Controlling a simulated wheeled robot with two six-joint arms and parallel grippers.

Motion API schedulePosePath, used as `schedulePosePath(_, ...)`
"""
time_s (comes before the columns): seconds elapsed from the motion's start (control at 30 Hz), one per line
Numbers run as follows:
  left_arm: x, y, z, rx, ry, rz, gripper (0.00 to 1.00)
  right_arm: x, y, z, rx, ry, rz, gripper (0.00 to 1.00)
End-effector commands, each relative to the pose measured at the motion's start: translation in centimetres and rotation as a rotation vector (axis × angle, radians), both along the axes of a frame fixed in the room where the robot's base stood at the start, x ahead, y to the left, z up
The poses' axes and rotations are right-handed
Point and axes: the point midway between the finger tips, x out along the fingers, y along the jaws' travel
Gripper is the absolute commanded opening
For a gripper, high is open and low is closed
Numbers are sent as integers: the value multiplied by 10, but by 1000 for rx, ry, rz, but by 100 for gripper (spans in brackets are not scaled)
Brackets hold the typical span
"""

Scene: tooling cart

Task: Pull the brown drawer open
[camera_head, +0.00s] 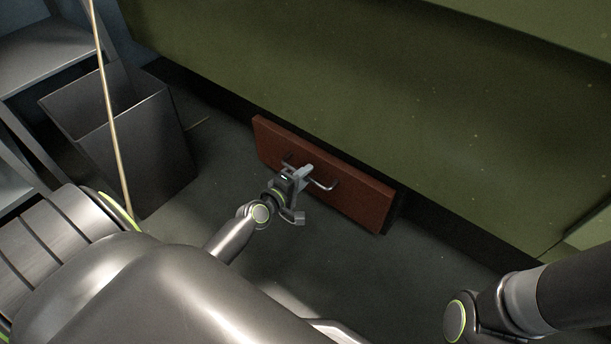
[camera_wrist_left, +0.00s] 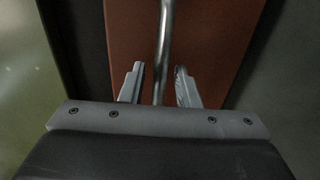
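The brown drawer (camera_head: 350,192) is low under the green cart body, its reddish-brown front facing me. A thin metal bar handle (camera_head: 325,186) stands out from its front. My left gripper (camera_head: 305,172) is at the handle and covers its middle in the head view. In the left wrist view, the handle (camera_wrist_left: 165,40) runs between the two fingers (camera_wrist_left: 160,85), with a gap visible on each side. The left gripper is open around the bar. The brown front (camera_wrist_left: 205,35) fills the background there. My right gripper is out of view; only part of that arm shows at lower right.
The large green cart body (camera_head: 340,70) overhangs the drawer. A dark grey bin (camera_head: 150,150) stands at left, beside a grey shelf (camera_head: 45,50). A thin tan pole (camera_head: 110,105) crosses in front of the bin. The dark floor (camera_head: 320,250) before the drawer is bare.

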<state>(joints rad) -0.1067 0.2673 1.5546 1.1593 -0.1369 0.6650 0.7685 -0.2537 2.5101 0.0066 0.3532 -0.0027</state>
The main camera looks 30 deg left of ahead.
Motion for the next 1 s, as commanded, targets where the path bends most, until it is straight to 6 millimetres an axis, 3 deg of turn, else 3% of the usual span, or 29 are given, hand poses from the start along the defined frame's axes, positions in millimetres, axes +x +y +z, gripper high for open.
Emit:
schedulePosePath(0.4, 7, -1, -1, 0, 1, 0, 28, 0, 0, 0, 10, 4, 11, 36)
schedulePosePath(0.63, 7, -1, -2, 0, 1, 0, 0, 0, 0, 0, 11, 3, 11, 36)
schedulePosePath(1.0, 7, -1, -2, 0, 2, 0, 0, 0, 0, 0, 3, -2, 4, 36)
